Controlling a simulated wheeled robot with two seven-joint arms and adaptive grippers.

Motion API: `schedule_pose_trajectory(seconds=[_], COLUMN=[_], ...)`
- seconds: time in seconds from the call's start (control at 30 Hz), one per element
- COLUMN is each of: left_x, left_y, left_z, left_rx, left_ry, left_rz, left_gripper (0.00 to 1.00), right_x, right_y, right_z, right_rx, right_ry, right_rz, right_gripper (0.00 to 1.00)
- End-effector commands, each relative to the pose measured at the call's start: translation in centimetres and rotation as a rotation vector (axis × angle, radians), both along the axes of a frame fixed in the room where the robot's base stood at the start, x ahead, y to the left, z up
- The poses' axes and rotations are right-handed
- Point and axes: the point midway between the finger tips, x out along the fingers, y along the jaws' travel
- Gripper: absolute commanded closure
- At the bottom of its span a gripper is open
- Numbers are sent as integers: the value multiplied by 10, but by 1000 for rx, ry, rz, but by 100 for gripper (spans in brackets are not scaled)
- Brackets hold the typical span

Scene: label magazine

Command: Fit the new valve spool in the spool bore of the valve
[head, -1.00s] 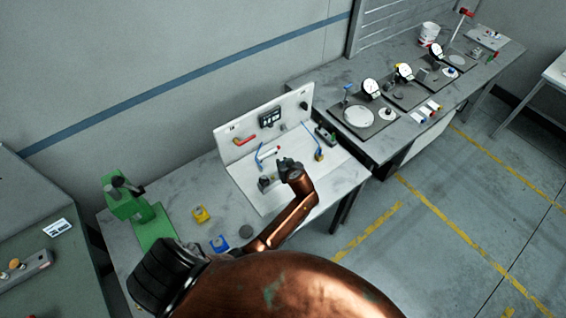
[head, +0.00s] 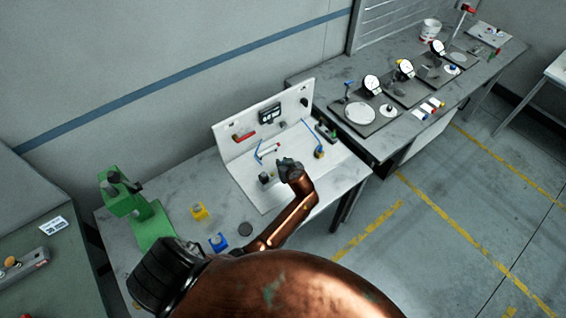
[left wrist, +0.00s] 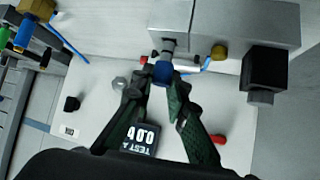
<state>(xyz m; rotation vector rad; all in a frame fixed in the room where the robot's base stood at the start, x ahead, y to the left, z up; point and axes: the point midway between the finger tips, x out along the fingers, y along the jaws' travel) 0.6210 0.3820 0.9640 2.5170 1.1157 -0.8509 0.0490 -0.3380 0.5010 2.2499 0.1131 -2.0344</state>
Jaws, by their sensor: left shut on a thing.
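My left gripper (left wrist: 162,80) is shut on a small part with a blue end, which I take to be the new valve spool (left wrist: 163,71). The spool lies between the fingertips, in line with a short grey cylinder on the silver valve block (left wrist: 172,18). Whether its tip is inside the bore or only at its mouth I cannot tell. In the head view the left gripper (head: 288,165) is over the white bench fixture, and the spool is too small to make out. My right gripper is not in view.
The white fixture (head: 232,143) carries a display (head: 269,114), a red handle (head: 243,136) and a blue hose (head: 259,154). A black block (left wrist: 264,68) and a brass fitting (left wrist: 218,52) sit close beside the valve. A green press (head: 124,198) stands left.

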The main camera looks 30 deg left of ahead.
Motion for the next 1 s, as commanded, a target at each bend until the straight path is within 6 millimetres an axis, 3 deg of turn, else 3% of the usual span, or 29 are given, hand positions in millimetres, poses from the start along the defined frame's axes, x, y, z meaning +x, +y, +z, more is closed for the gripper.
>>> schedule_pose_trajectory(seconds=[0.67,0.7,1.0], left_x=[0,0,0], left_y=[0,0,0], left_z=[-17,-17,-16], left_rx=[0,0,0], left_ry=[0,0,0], left_rz=[0,0,0], left_gripper=[100,85,66], right_x=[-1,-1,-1], right_y=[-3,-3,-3], right_z=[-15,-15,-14], right_rx=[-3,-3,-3], right_ry=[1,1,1], right_rz=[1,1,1], right_gripper=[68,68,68])
